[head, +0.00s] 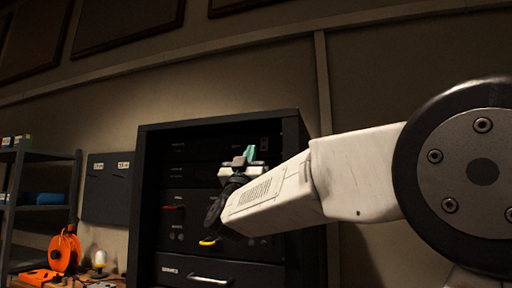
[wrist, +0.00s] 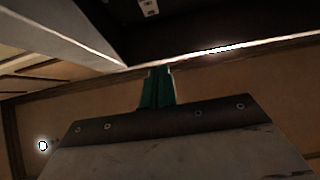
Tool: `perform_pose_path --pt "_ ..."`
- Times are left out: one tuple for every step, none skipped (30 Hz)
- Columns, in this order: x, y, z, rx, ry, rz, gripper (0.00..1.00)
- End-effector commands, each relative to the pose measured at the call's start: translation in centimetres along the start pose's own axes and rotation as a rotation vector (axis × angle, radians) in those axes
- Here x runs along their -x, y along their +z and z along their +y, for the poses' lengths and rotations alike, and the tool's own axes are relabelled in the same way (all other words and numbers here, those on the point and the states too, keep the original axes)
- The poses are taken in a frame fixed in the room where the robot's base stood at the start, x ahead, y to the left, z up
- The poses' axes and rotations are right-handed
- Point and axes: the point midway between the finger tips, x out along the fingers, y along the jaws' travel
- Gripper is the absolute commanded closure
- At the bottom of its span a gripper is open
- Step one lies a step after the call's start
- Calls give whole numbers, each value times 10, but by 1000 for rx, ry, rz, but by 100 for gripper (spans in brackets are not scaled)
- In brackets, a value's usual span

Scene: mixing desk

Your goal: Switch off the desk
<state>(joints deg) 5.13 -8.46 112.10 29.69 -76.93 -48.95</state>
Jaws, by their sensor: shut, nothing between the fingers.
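A black rack cabinet (head: 148,195) stands ahead in the head view, with several dark panels in its front. A small red part (head: 173,207) shows on a middle panel at the left. A yellow part (head: 209,241) shows lower, just below my wrist. My gripper (head: 249,154) has green fingers and is in front of the cabinet's upper right. In the wrist view my gripper (wrist: 157,88) is shut and empty, near a dark edge with a bright strip. My arm hides the right part of the panels. I cannot identify a mixing desk or its power switch.
A drawer with a silver handle (head: 209,279) is low in the cabinet. At the left are a metal shelf (head: 48,156), a dark wall board (head: 107,188) and an orange reel (head: 66,250) on a bench. The wall right of the cabinet is bare.

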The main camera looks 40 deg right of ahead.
Motion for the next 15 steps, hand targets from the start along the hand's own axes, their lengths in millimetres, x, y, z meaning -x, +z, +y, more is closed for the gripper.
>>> perform_pose_path --pt "8 -2 -1 -2 -2 0 100" --pt "11 -3 -1 -1 -1 0 100" --pt "14 -3 0 -1 -1 0 100" --pt "16 -4 0 -1 -1 0 100" --pt "18 -4 0 0 -1 0 100" --pt "20 -4 0 0 0 1 100" --pt "20 -4 0 0 0 1 100" --pt "21 -5 0 0 1 1 100" --pt "21 -5 1 0 1 1 100" --pt "21 -5 1 1 1 1 100" --pt "21 -4 1 1 1 1 100" --pt "21 -4 1 1 2 1 100" --pt "21 -4 1 1 2 1 100" --pt "21 -4 1 1 2 1 100" --pt "21 -4 1 1 2 1 100"
